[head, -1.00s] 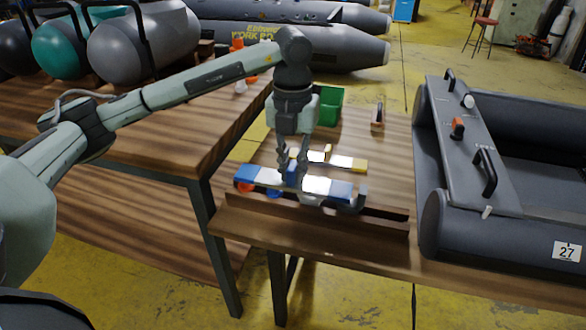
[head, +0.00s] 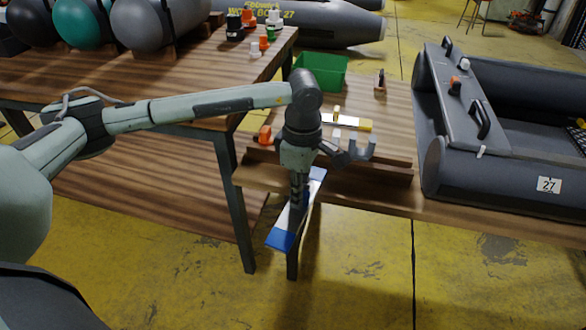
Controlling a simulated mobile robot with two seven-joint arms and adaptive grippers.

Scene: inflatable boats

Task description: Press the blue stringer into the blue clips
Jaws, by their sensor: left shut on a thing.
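The blue stringer (head: 282,238) is a flat bar with blue ends and a pale middle. My left gripper (head: 298,198) is shut on it near its middle and points down. The stringer hangs tilted in front of the bench's front edge, over the floor, clear of the bench top. Its near end points down and left. No blue clip can be made out; my left gripper and wrist cover part of the bench where clips stand. An orange clip (head: 265,134) and a grey clip (head: 366,150) stand on the bench. My right gripper is not in view.
A yellow-ended pale bar (head: 347,123) lies on the work bench (head: 392,112), with a green bin (head: 322,71) behind. A grey inflatable boat (head: 500,186) stands at the right. A second wooden table (head: 180,85) holds several small coloured things and large tubes.

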